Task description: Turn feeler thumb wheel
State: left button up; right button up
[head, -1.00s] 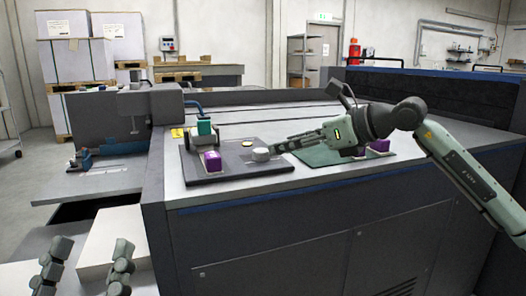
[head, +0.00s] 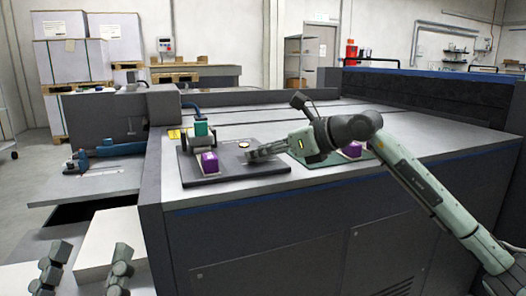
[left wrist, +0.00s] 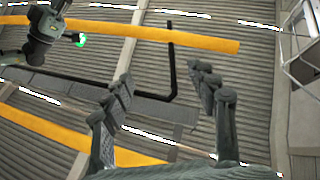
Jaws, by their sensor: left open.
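A dark plate (head: 238,172) lies on the machine's grey top, carrying a unit with a teal block (head: 201,128), a purple block (head: 209,163) and a small yellow disc (head: 244,144). My right gripper (head: 250,154) reaches in from the right, its fingers low over the plate's right part. The round grey knob, probably the thumb wheel, is hidden behind these fingers, so I cannot tell whether they touch or grip it. My left gripper (head: 95,248) is at the lower left, far from the plate; it is open and empty in the left wrist view (left wrist: 162,75).
A green mat (head: 315,160) with another purple block (head: 352,149) lies right of the plate, beneath my right arm.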

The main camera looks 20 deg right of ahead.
jog(key=c, duration=0.4)
jog(key=shift+s+a+f+m+t+h, duration=0.15)
jog(key=shift+m+t+h, duration=0.1)
jog(key=shift+m+h, duration=0.25)
jog(key=shift+a+m+t+h, duration=0.1)
jog(key=shift+m+t+h, duration=0.15)
jog(key=shift+m+h, duration=0.25)
jog(key=shift+m+t+h+b, duration=0.3)
jog(key=shift+m+h+b, duration=0.25)
jog(key=shift+m+h, duration=0.55)
jog(key=shift+h, duration=0.2)
pick_arm(q)
jog(key=shift+s+a+r+t, duration=0.3)
jog(key=shift+s+r+t, duration=0.1)
jog(key=shift+r+t, duration=0.15)
jog(key=shift+s+a+r+t, duration=0.25)
jog(key=shift+s+r+t, duration=0.15)
jog(key=shift+t, duration=0.15)
pick_arm(e)
jog(key=o, duration=1.1)
jog(key=shift+o, duration=0.2)
